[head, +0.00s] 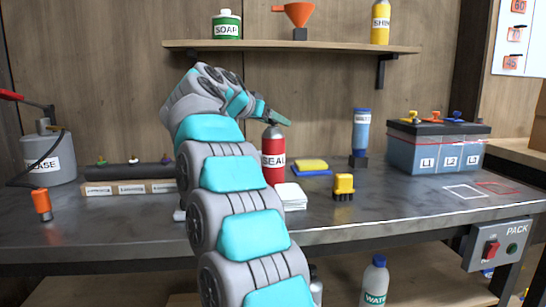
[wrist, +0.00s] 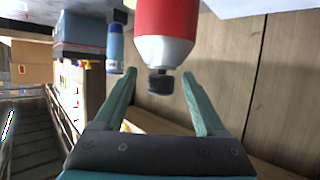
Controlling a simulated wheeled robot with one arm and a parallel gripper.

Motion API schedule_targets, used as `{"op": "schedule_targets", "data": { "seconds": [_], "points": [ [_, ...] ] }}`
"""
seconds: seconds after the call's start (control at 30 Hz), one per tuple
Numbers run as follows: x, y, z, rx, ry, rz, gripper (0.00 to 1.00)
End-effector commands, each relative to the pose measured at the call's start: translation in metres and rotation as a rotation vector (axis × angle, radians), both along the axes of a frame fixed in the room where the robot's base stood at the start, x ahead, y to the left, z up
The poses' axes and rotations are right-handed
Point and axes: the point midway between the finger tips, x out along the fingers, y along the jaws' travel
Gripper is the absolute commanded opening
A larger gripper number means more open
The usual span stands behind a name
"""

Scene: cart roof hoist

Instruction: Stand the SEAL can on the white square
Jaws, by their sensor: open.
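The SEAL can (head: 273,161) is red with a grey shoulder and stands upright on the bench. In the wrist view the can (wrist: 167,20) appears upside down, its dark nozzle (wrist: 161,83) lying between the fingers. My gripper (head: 279,119) is at the top of the can in the head view. In the wrist view my gripper (wrist: 158,76) is open, its teal fingers on either side of the nozzle with gaps showing. The white square (head: 465,192) is an outline on the bench at the right, with nothing on it.
White pads (head: 291,197), a yellow sponge (head: 311,165), a yellow block (head: 343,186) and a blue bottle (head: 361,133) stand near the can. A battery box (head: 436,148) is behind the square. A shelf (head: 300,46) hangs above. Bare bench lies between the yellow block and the square.

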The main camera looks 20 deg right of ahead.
Motion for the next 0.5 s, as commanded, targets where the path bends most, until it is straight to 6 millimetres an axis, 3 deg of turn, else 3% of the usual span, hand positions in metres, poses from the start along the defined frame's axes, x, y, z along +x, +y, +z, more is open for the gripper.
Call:
{"op": "schedule_targets", "data": {
  "seconds": [0.23,0.5],
  "points": [
    [0.0023,-0.0027,-0.0021,-0.002,0.001,0.002,0.72],
    [0.0024,-0.0027,-0.0021,-0.002,0.001,0.002,0.43]
  ]
}}
